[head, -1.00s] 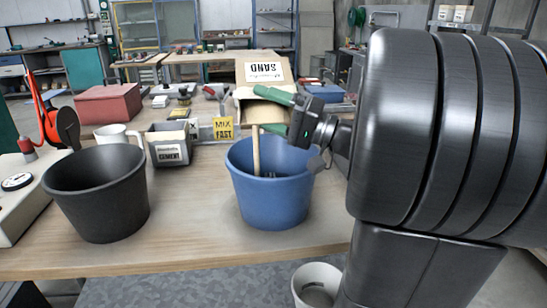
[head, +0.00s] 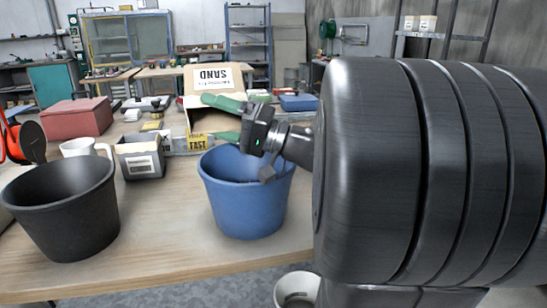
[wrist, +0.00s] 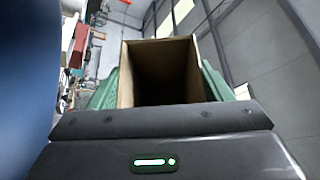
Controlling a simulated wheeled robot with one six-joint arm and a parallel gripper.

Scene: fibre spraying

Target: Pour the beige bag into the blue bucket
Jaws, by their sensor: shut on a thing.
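The beige bag (head: 194,103) has an upside-down SAND label and is tipped over, with its open mouth low. It is above and a little left of the blue bucket (head: 245,210) in the head view, apart from it. My gripper (head: 216,120) is shut on the bag, with a green finger on each side. In the wrist view the bag (wrist: 127,75) shows its dark open mouth between the green fingers; its contents cannot be made out. The blue bucket stands upright on the bench; its bottom is hidden.
A black bucket (head: 62,212) stands left of the blue one. A grey cement box (head: 140,160), a white mug (head: 84,147), a yellow MIX FAST sign (head: 197,142) and a red box (head: 76,117) stand behind. A white bucket (head: 297,290) is below the bench's front edge.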

